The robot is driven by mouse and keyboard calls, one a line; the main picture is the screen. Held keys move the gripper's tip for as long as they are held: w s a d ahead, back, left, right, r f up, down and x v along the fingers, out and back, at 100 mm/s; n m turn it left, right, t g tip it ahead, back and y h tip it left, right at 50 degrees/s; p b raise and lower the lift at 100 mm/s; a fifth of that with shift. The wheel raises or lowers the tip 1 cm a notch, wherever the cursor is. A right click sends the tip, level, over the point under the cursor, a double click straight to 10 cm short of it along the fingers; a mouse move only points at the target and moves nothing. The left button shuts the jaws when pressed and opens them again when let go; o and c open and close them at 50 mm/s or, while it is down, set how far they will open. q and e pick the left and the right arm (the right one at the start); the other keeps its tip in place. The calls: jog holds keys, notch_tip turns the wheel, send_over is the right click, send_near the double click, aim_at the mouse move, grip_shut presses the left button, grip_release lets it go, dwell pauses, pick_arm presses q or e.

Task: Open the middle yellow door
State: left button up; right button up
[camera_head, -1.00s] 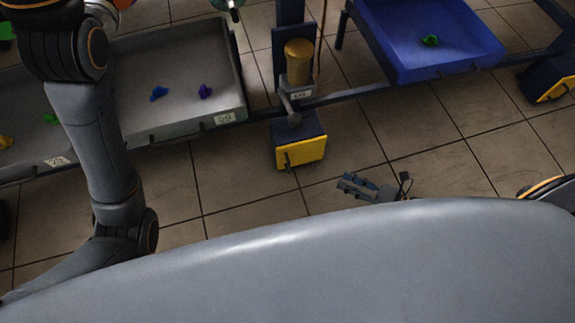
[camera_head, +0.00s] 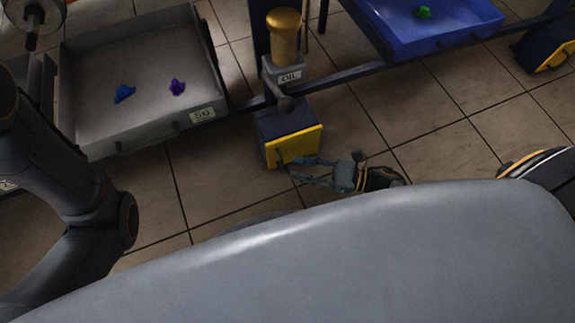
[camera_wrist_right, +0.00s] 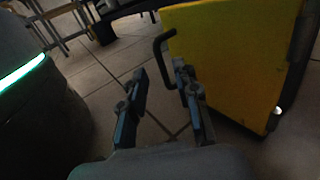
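The middle yellow door (camera_head: 296,147) is on the front of a dark blue box below the OIL label, and it looks shut. In the right wrist view the yellow door (camera_wrist_right: 235,60) fills the upper right, with a black bent handle (camera_wrist_right: 160,45) on its left side. My right gripper (camera_head: 298,169) is open and empty, close in front of the door's lower left. In the wrist view its fingertips (camera_wrist_right: 162,78) are apart, just short of the handle, with the handle roughly between them. My left arm shows at the left; its gripper is out of view.
A grey tray (camera_head: 95,112) with blue and purple pieces is at the upper left. A blue tray (camera_head: 455,30) with a green piece is at the upper right. A gold cylinder (camera_head: 284,35) stands above the box. Another yellow-fronted box (camera_head: 558,55) is at the far right.

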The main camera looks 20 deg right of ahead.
jog(key=shift+b+x, duration=0.4)
jog(key=shift+x, duration=1.65)
grip_shut()
